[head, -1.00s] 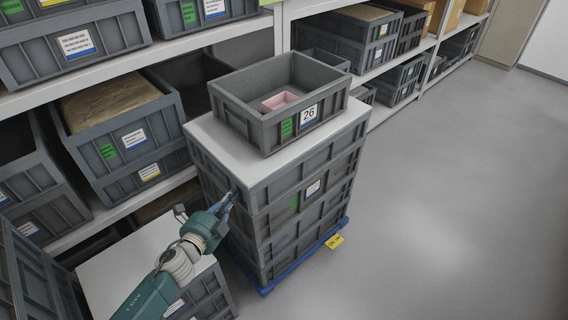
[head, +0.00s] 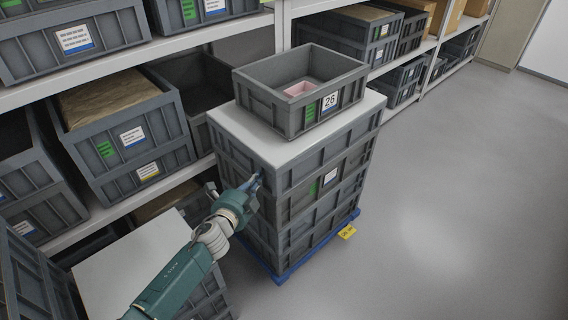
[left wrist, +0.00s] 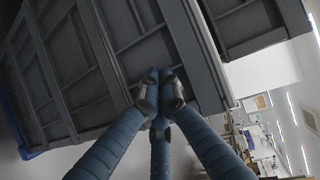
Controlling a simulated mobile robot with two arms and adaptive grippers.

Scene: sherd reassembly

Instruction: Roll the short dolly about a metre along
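The blue dolly (head: 300,264) shows as a low base under a stack of grey crates (head: 290,210) with a pale top board (head: 240,128). A yellow tag (head: 347,232) is at its right side. An open grey crate (head: 283,108) labelled 26 stands on top, with a small pink box (head: 300,88) inside. My left gripper (head: 256,184) is at the upper part of the stack's left-hand face. In the left wrist view its blue fingers (left wrist: 158,95) come together at the crate wall (left wrist: 100,50) and appear to touch it. My right gripper is not in view.
Shelving (head: 120,82) with grey crates runs along the left and back, close to the stack's far side. Another crate stack with a pale top (head: 130,262) stands at lower left. The grey floor (head: 470,190) to the right is clear.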

